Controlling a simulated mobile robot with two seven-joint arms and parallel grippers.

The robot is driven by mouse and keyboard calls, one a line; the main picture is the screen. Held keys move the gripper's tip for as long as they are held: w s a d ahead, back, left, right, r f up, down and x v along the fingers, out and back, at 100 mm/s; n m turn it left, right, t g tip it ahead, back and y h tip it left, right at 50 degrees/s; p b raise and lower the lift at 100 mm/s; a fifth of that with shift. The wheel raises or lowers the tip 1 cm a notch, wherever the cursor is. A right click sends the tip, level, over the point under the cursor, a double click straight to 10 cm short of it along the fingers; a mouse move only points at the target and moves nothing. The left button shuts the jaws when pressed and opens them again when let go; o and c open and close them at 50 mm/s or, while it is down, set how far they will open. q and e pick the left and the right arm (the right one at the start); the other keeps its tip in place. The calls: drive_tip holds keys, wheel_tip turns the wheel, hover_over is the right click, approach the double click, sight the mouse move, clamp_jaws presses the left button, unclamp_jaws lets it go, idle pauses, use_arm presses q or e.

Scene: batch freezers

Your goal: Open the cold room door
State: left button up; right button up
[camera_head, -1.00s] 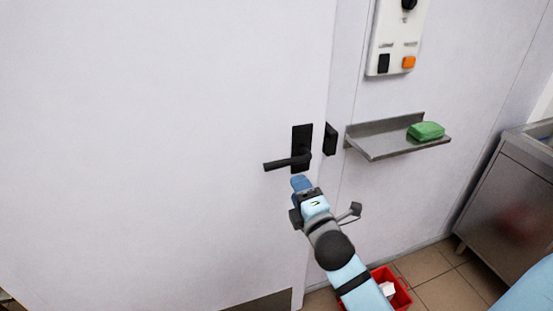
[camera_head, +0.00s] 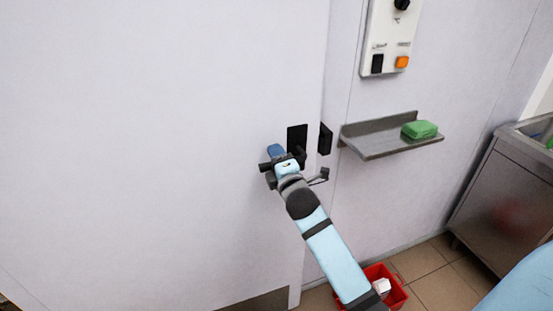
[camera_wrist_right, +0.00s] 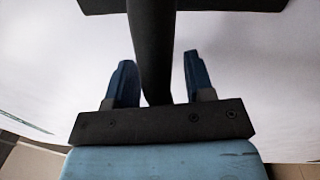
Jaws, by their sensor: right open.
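The white cold room door (camera_head: 150,150) fills the left and middle of the head view and looks shut. Its black handle plate (camera_head: 297,138) is near the door's right edge. The lever is mostly hidden behind my right gripper (camera_head: 276,155); its left end (camera_head: 264,166) just shows. In the right wrist view the black lever (camera_wrist_right: 153,50) runs between the two blue fingers of my right gripper (camera_wrist_right: 158,82). The fingers are open, with gaps on both sides of the lever. My left gripper is not in view.
A black latch block (camera_head: 325,138) is on the frame. A metal shelf (camera_head: 378,140) with a green block (camera_head: 419,129) juts from the wall. Above it is a switch panel (camera_head: 390,40). A red crate (camera_head: 396,296) stands on the floor; a steel cabinet (camera_head: 500,195) is at right.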

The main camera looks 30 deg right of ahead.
clamp_jaws()
drive_tip(key=shift+f, duration=0.1)
drive_tip(key=shift+s+d+f+n+y+p, duration=0.15)
drive_tip(key=shift+d+f+n+p, duration=0.2)
drive_tip(key=shift+f+n, duration=0.7)
drive_tip(key=shift+w+d+f+n+y+p, duration=0.15)
drive_tip(key=shift+f+n+p, duration=0.3)
drive_tip(key=shift+n, duration=1.25)
drive_tip(key=shift+s+d+f+n+y+p, duration=0.2)
drive_tip(key=shift+f+n+p, duration=0.35)
drive_tip(key=shift+n, duration=0.8)
drive_tip(key=shift+f, duration=0.15)
